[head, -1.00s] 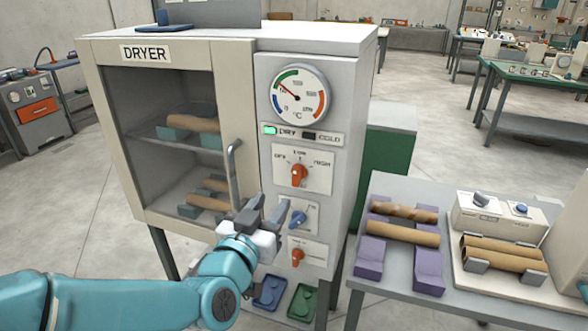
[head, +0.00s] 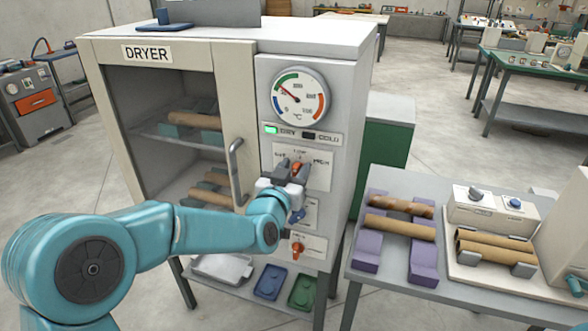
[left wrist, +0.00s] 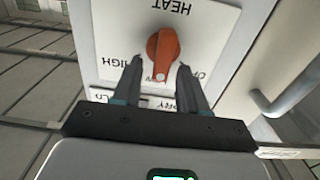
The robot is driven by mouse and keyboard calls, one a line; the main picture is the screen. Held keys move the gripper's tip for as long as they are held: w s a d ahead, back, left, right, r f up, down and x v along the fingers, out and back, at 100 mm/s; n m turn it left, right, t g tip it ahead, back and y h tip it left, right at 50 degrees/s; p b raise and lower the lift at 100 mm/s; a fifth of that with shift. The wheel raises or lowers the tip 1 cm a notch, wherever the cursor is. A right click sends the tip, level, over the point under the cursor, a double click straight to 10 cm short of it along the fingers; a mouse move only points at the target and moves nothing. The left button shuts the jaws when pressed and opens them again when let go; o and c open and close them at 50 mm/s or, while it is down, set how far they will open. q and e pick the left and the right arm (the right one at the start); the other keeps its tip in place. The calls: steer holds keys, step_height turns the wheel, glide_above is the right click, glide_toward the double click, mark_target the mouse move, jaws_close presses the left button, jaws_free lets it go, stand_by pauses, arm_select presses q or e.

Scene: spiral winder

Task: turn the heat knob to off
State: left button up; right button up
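The heat knob (left wrist: 162,52) is orange and sits on a white plate (left wrist: 104,22) marked HEAT, HIGH and OFF; the wrist view shows it upside down. Its white dot is at the bottom of that view, between the HIGH and OFF marks. My left gripper (left wrist: 158,84) is open, with one finger on each side of the knob; contact is unclear. In the head view the left gripper (head: 291,168) partly covers the knob (head: 298,172) on the dryer (head: 264,110) panel. My right gripper is not in view.
A dial gauge (head: 299,94) and a lit green DRY lamp (head: 271,129) are above the knob. A blue knob (head: 298,215) and another orange knob (head: 297,248) are below it. The door handle (head: 235,170) is close on the left. A side table (head: 362,283) stands right.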

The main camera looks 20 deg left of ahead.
arm_select(q)
jaws_close()
steer(key=shift+f+b, duration=0.15)
steer(key=shift+b, duration=0.35)
steer(key=n+b, duration=0.2)
steer(key=b, duration=0.2)
steer(key=a+n+b, duration=0.1)
steer(key=n+b, duration=0.5)
steer(key=b, duration=0.1)
steer(key=shift+a+f+b, duration=0.2)
steer(key=shift+f+b, duration=0.15)
steer(key=shift+a+n+b, duration=0.2)
steer(key=shift+n+b, duration=1.4)
steer(key=shift+n, duration=0.3)
steer(key=shift+o, duration=0.3)
jaws_free()
steer(key=shift+w, duration=0.1)
